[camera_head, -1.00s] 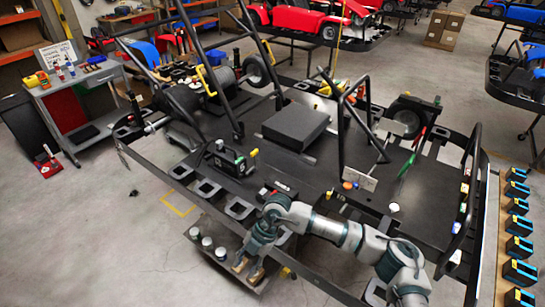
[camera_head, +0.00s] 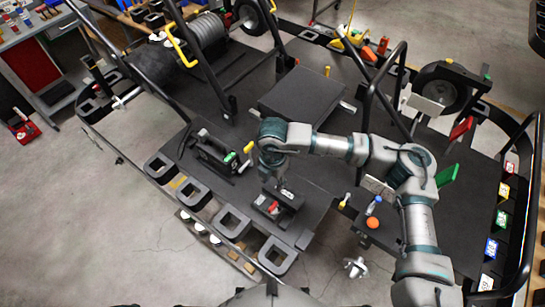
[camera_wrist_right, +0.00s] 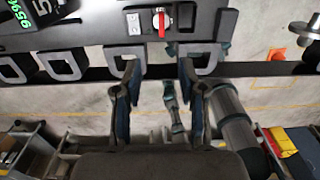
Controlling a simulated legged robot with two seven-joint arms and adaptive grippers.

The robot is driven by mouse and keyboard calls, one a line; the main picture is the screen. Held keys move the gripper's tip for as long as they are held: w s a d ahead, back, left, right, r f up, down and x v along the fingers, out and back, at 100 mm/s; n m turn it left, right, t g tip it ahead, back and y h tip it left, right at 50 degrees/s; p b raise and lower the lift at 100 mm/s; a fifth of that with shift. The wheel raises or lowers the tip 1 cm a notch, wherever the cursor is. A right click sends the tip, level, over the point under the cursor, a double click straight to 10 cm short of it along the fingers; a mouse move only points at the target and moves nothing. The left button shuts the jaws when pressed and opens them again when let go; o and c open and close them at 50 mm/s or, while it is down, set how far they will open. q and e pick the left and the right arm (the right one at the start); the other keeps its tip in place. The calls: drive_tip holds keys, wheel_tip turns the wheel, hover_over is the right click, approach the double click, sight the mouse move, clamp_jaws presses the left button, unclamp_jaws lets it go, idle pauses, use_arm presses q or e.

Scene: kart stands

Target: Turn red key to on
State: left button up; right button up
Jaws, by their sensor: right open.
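The red key (camera_head: 272,206) sits on a small black box near the front edge of the black kart platform (camera_head: 330,150). In the right wrist view the red key (camera_wrist_right: 159,20) stands upright in the picture on a round silver disc, at the top middle. My right gripper (camera_wrist_right: 157,72) is open and empty, its two dark fingers apart below the key in that view and not touching it. In the head view my right wrist is just above and behind the key box, and the fingers are hard to make out there. My left gripper is in neither view.
A black device with a handle (camera_head: 215,155) stands left of the key box. Square cutouts (camera_head: 278,254) line the front edge. A raised black block (camera_head: 301,97) is behind.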

wheel_tip(320, 180, down, 3)
drive_tip(key=p, duration=0.2)
hover_over(273, 205)
wheel_tip(273, 205, down, 9)
drive_tip(key=shift+a+r, duration=0.1)
wheel_tip(273, 205, down, 4)
drive_tip(key=shift+f, duration=0.1)
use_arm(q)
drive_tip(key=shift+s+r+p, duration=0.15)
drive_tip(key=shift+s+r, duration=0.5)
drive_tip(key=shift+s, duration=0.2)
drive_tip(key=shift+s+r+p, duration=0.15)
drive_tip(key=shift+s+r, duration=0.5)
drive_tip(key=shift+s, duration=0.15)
use_arm(e)
drive_tip(key=shift+f, duration=0.65)
